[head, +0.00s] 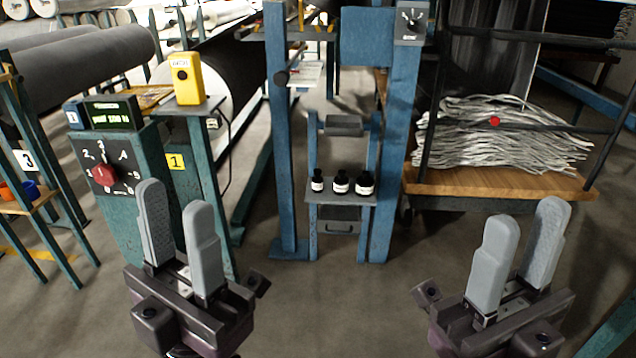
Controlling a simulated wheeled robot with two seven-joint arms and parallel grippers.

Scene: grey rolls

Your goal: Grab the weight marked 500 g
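Three black weights with white labels stand upright in a row on a small grey shelf (327,200) of the blue frame in the middle of the head view. They are the left weight (318,182), the middle weight (341,183) and the right weight (363,185). The left one looks a little smaller. The labels are too small to read, so I cannot tell which is marked 500 g. My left gripper (176,195) is open and empty, in front and to the left of the shelf. My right gripper (527,213) is open and empty, in front and to the right.
Blue posts (404,150) flank the shelf. At left stands a green console (112,215) with a red dial and a yellow device (186,78) on a stand beside it. At right is a wooden cart (500,183) with grey strands. The floor before the shelf is clear.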

